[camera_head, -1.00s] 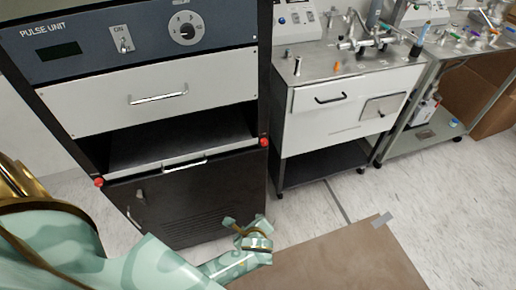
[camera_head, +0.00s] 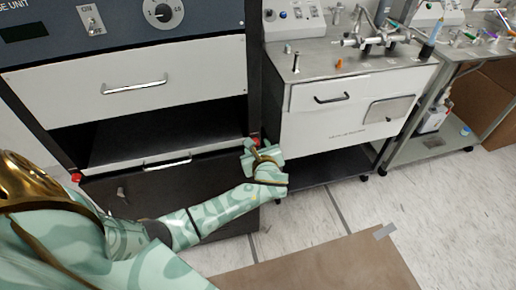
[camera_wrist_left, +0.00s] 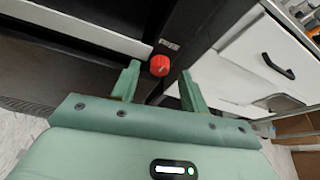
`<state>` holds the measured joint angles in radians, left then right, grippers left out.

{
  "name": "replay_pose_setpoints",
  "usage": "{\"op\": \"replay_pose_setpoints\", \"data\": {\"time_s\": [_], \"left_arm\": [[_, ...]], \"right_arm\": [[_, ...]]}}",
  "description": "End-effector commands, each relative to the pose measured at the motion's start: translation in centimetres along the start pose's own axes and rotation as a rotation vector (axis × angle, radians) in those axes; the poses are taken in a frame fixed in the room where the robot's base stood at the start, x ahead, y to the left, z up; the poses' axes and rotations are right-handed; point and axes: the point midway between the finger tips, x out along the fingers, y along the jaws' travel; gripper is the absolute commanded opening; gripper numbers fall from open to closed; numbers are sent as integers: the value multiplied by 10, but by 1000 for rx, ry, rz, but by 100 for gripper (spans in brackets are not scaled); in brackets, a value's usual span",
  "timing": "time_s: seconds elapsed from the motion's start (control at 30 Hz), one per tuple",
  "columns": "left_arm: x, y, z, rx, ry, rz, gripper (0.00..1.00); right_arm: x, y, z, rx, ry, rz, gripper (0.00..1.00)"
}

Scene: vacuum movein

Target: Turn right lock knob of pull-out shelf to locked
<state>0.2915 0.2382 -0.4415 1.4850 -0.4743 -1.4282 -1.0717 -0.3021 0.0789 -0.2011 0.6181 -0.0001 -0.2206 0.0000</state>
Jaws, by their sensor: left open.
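The right lock knob is small and red. It shows in the left wrist view (camera_wrist_left: 159,65) at the right edge of the pull-out shelf, and partly in the head view (camera_head: 255,141) just above my gripper. The pull-out shelf (camera_head: 150,138) sits in the dark rack, with a silver handle on its front. The left lock knob (camera_head: 76,178) is red, at the shelf's left end. My left gripper (camera_head: 256,153) is open. In the left wrist view its fingers (camera_wrist_left: 157,84) stand apart, with the knob seen beyond and between their tips. Contact is not visible. My right gripper is out of view.
A white drawer (camera_head: 130,85) and the pulse unit panel (camera_head: 120,30) are above the shelf. A steel cart (camera_head: 340,110) stands close to the right of the rack. A brown board or mat (camera_head: 320,265) lies in front, with bare floor beside it.

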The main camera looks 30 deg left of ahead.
Motion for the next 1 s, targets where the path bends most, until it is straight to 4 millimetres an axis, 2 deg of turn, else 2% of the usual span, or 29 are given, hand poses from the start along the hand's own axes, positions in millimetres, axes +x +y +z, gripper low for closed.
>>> {"op": "replay_pose_setpoints", "data": {"time_s": [0.03,0.17,0.47,0.6,0.63,1.0], "left_arm": [[7,0,-2,2,-1,1,45],[16,0,-1,0,0,1,45],[18,0,0,-1,0,0,45],[18,0,0,-1,0,0,6],[18,0,0,-1,0,0,0],[17,1,0,-38,0,-16,0]], "right_arm": [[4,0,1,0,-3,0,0],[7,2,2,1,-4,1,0],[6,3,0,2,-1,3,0],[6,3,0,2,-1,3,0],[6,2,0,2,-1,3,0],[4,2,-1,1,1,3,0]]}}
